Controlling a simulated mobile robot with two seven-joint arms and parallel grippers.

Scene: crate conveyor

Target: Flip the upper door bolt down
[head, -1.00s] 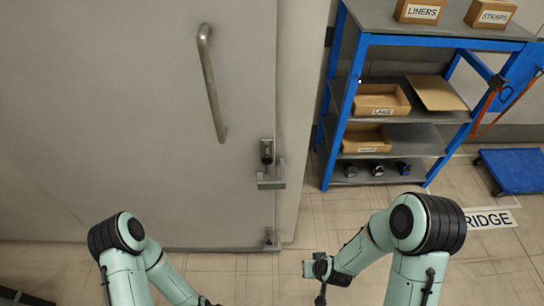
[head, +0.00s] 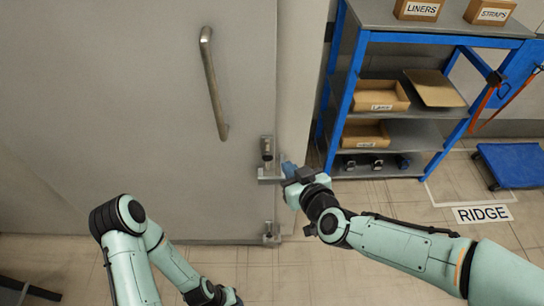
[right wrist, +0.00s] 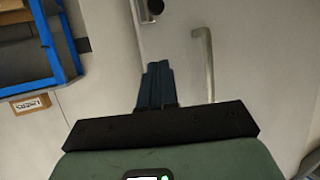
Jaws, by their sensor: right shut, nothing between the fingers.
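The upper door bolt (head: 267,150) is a small metal fitting at the right edge of the large grey door (head: 120,120); its upright part stands above a wider bracket. My right gripper (head: 287,167) is just right of this bolt in the head view, its blue fingertips shut and empty. I cannot tell whether they touch the fitting. In the right wrist view the shut fingers (right wrist: 155,85) point at the door, with part of a metal fitting (right wrist: 145,10) at the top edge. My left gripper (head: 228,298) is low at the bottom edge, its fingers unclear.
A long door handle (head: 212,85) is left of the bolt. A lower bolt (head: 271,232) sits near the door's foot. A blue-framed shelf (head: 345,100) with boxes stands to the right. A blue trolley (head: 512,165) is on the floor at far right.

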